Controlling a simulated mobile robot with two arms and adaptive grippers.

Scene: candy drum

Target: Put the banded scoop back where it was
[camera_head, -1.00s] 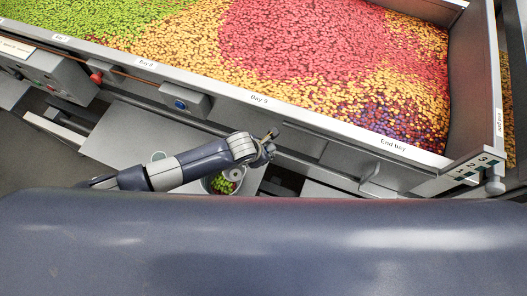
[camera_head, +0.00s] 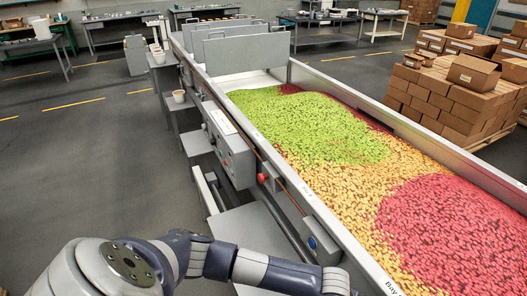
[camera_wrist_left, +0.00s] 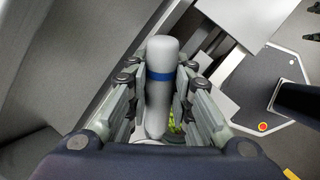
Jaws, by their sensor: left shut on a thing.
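The banded scoop (camera_wrist_left: 160,85) shows in the left wrist view as a pale grey handle with a blue band. My left gripper (camera_wrist_left: 160,72) is shut on it, with one finger on each side of the handle. The scoop's far end is hidden below the gripper, where a few green candies (camera_wrist_left: 175,128) show. My right gripper is not in view.
The trough holds green, yellow and red candies. A control box (camera_head: 229,150), a red knob (camera_head: 263,178) and a blue-button box (camera_head: 315,240) stick out from its near side. A small bucket (camera_head: 179,96) stands beside it. Open floor (camera_head: 90,150) lies left.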

